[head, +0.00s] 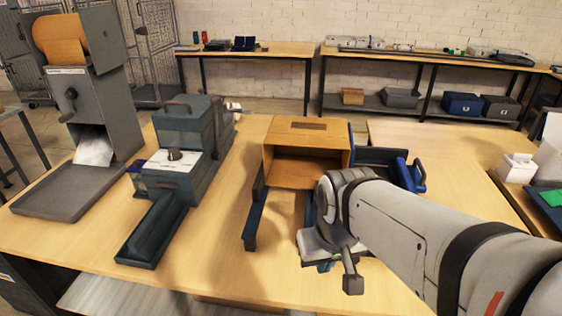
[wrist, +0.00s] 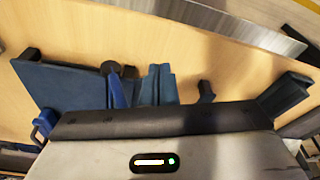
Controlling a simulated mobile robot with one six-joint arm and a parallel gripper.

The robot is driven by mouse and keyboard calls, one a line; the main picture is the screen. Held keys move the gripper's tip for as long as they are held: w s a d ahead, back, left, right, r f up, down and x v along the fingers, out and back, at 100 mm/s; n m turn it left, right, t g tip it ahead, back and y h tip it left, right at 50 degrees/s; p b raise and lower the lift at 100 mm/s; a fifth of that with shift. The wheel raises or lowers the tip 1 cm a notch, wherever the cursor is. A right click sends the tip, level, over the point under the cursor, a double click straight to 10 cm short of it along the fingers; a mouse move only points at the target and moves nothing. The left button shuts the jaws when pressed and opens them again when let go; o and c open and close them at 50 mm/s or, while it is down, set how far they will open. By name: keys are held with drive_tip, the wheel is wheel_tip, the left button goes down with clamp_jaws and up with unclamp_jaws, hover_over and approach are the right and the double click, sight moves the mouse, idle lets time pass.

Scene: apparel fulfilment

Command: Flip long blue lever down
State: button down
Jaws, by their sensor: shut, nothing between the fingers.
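A blue fixture (head: 385,157) stands around an open cardboard box on the table, partly hidden behind my arm. In the wrist view, a bright blue lever-like bar (wrist: 118,92) with a dark rounded end stands beside a dark blue bracket (wrist: 157,86). Its lower part is hidden by my gripper's body, and I cannot tell its full length. Another bright blue handle-like part (head: 419,178) sticks up at the fixture's right side. My gripper (head: 352,283) is shut and empty, low in front of the fixture. I cannot tell whether it touches the fixture.
The cardboard box (head: 307,172) is behind my gripper. A dark blue arm (head: 253,222) reaches forward to its left. A grey-green press (head: 185,140) and a grey dispenser with a tray (head: 68,192) stand further left. The table between press and box is clear.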

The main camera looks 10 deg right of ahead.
drive_tip(key=w+a+r+n+g+p, duration=0.2)
drive_tip(key=w+r+n+g+p, duration=0.2)
drive_tip(key=w+r+n+p, duration=0.6)
drive_tip(key=w+r+n, duration=0.2)
drive_tip(key=w+n, duration=0.3)
drive_tip(key=n, duration=0.4)
drive_tip(key=shift+a, duration=0.4)
drive_tip(key=shift+f, duration=0.15)
drive_tip(key=d+f+p, duration=0.3)
drive_tip(key=f, duration=0.5)
drive_tip(key=shift+s+d+f, duration=0.25)
drive_tip(key=shift+s+d, duration=0.15)
drive_tip(key=shift+s, duration=0.05)
